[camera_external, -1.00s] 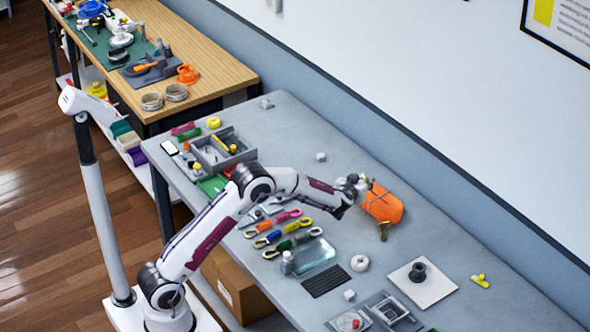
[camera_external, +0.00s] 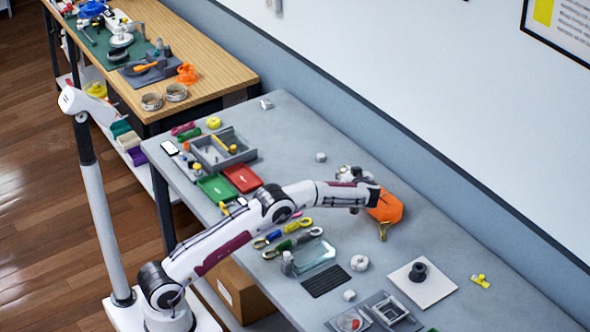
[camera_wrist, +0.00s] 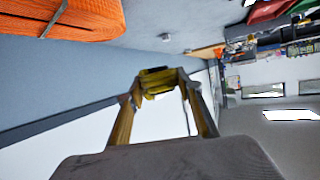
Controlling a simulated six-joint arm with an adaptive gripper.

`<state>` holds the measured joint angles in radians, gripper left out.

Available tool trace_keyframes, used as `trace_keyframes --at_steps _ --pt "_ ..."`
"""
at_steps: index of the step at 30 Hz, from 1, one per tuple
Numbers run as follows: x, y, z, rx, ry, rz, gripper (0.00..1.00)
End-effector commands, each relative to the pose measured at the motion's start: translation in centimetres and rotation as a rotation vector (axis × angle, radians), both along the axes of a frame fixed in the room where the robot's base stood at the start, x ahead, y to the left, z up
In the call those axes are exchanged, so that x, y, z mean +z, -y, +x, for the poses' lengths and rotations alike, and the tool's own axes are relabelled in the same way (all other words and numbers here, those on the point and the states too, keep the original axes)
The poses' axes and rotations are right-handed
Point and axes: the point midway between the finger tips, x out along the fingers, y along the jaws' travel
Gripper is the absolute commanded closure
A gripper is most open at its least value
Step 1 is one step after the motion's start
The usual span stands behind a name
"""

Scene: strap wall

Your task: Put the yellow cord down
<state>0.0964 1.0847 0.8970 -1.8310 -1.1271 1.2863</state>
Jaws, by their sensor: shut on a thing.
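My gripper (camera_wrist: 162,84) is raised above the grey table, beside a large orange bundle. In the wrist view its two fingers close in on a dark yellow piece (camera_wrist: 158,88) between the tips, which I take to be the yellow cord; its full shape does not show. Several coloured cords with loop ends (camera_external: 290,236) lie in a row on the table, partly hidden behind my arm.
The orange bundle (camera_external: 388,207) with a brass hook stands close to my gripper, also in the wrist view (camera_wrist: 65,15). A grey tray (camera_external: 222,150), red tray (camera_external: 243,178) and glass dish (camera_external: 314,256) are left and in front. The table behind the bundle (camera_external: 450,230) is clear.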

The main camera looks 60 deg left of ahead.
Motion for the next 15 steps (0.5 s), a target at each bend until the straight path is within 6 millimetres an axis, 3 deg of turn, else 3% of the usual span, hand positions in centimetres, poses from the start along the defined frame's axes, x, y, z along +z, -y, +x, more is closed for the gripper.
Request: trace_keyframes --at_steps 15 --pt "-0.6 -0.7 -2.1 0.169 0.002 0.002 0.9"
